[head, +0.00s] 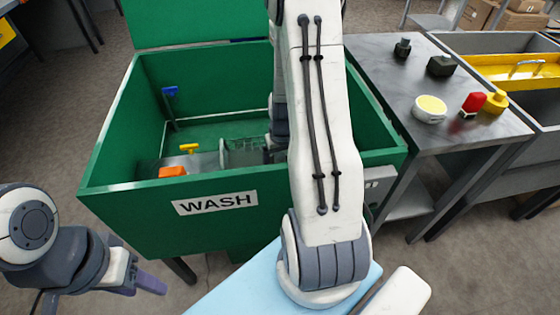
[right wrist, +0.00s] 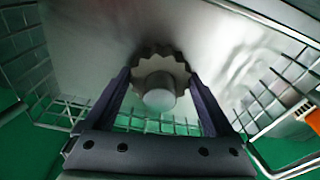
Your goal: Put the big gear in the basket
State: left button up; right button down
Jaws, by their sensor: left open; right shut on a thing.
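The big gear (right wrist: 160,62) is a grey toothed disc with a round hub. In the right wrist view my right gripper (right wrist: 159,80) is shut on it, one dark finger on each side. Wire mesh of the basket (right wrist: 292,70) shows on both sides and below the gear, with a pale metal surface behind it. In the head view the basket (head: 243,152) sits inside the green wash bin, partly behind my right arm, which hides the right gripper and gear. My left gripper (head: 150,284) is open and empty, outside the bin at lower left.
The green wash bin (head: 130,203) has high walls. In it are an orange block (head: 172,171), a yellow-handled tool (head: 190,148) and a blue-handled brush (head: 170,91). A metal table (head: 450,135) at right holds several small items, including a yellow-topped round tub (head: 430,108).

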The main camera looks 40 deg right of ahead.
aim_at(282, 159)
grip_release()
jog(key=shift+r+p, duration=0.4)
jog(key=shift+r, duration=0.05)
jog(key=r+p, duration=0.1)
jog(key=r, duration=0.2)
jog(key=s+r, duration=0.1)
jog(key=r, duration=0.3)
jog(key=r+p, duration=0.1)
jog(key=r, duration=0.3)
jog(key=shift+s+a+r+p, duration=0.15)
jog(key=shift+a+p, duration=0.15)
jog(key=shift+p, duration=0.05)
